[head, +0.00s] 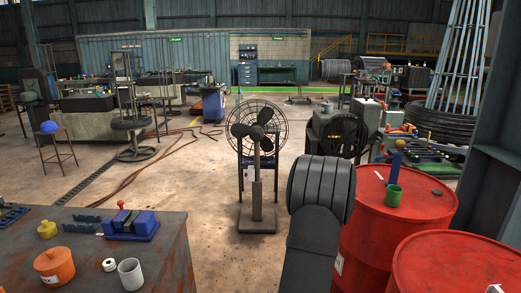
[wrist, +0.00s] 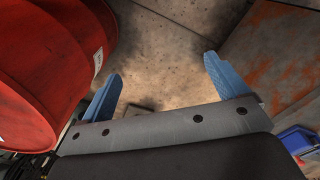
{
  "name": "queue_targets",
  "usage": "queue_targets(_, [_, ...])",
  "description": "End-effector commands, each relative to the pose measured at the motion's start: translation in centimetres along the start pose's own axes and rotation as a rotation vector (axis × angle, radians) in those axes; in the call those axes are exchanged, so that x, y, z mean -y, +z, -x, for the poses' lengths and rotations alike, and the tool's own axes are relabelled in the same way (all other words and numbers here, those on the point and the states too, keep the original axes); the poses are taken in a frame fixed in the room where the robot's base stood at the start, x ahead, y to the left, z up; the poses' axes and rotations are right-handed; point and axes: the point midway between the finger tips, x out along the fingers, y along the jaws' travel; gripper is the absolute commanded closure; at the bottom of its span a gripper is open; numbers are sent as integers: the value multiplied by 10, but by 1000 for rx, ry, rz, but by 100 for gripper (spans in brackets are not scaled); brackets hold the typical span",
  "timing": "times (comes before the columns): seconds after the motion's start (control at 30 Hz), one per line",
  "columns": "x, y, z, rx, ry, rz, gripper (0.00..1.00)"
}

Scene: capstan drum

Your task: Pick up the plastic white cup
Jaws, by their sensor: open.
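A plain white cup (head: 130,273) stands upright on the worn metal table at the lower left of the head view, near the front edge. My gripper (wrist: 165,88) shows in the wrist view as two blue fingers spread wide apart with nothing between them. Behind the fingers is bare concrete floor. In the head view only my dark arm shows at the lower middle, between table and drums; the gripper's fingers are hidden there. The white cup is not seen in the wrist view.
The table (head: 165,262) also holds an orange pot (head: 54,267), a white tape roll (head: 109,265), a blue vise (head: 132,225) and a yellow item (head: 47,229). Red drums (head: 350,240) stand right, one bearing a green cup (head: 393,195). A fan (head: 257,150) stands behind.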

Motion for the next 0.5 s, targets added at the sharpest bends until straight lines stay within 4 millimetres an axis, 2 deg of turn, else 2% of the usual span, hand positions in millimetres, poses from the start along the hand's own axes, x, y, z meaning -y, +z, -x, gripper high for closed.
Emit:
queue_targets(0.33, [3,-5,0,0,0,6,16])
queue_targets(0.43, [18,-28,2,-1,1,35,16])
queue_targets(0.5, [37,-55,4,-1,1,70,16])
